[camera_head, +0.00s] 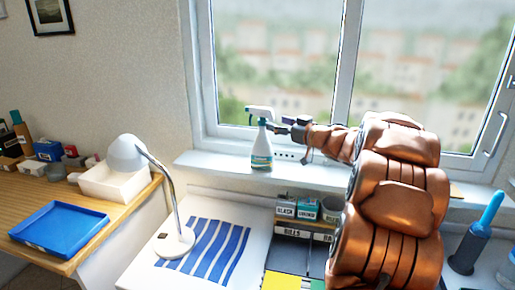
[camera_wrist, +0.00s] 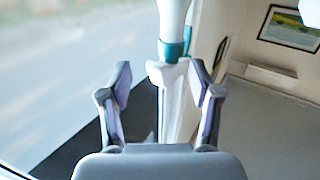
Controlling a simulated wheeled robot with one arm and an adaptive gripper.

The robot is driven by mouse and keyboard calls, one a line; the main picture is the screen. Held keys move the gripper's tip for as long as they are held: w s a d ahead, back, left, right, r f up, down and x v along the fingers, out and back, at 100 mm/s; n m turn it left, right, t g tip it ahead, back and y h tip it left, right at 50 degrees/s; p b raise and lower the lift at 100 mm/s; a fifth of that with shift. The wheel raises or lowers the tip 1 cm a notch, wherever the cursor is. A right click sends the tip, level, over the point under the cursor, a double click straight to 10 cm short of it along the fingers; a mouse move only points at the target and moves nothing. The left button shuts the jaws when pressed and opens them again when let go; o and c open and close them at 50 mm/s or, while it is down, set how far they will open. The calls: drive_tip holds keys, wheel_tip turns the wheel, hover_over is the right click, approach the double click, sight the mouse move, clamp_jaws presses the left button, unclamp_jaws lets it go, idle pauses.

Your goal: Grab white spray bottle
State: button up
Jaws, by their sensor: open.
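The white spray bottle (camera_head: 262,146) stands upright on the windowsill, with a white trigger head, a teal collar and a teal-edged label. My gripper (camera_head: 284,125) reaches in from the right at the height of the bottle's neck, close beside it. In the wrist view the bottle (camera_wrist: 173,50) shows at the top centre, with its teal collar in view. My gripper's fingers (camera_wrist: 160,95) are open, one on each side of the bottle's line. Whether either finger touches the bottle cannot be told.
The windowsill (camera_head: 200,166) runs under the window. Below stand a white lamp (camera_head: 128,153), a striped cloth (camera_head: 212,245) and small labelled boxes (camera_head: 307,209). A blue tray (camera_head: 55,230) lies on the wooden table at left. A blue-handled item (camera_head: 490,215) stands at right.

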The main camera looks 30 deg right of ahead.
sight(263, 124)
drive_tip(key=shift+w+a+f+n+y+p, duration=0.2)
drive_tip(key=shift+w+a+y, duration=0.25)
drive_tip(key=shift+w, duration=0.6)
drive_tip(key=shift+w+a+f+n+y+p, duration=0.2)
drive_tip(key=shift+w+a+f+y, duration=0.15)
drive_tip(key=shift+w, duration=0.7)
drive_tip(key=shift+w+a+f+n+y+p, duration=0.1)
drive_tip(key=shift+w+a+f+y+p, duration=0.3)
drive_tip(key=shift+w, duration=0.65)
drive_tip(key=shift+r, duration=0.15)
clamp_jaws()
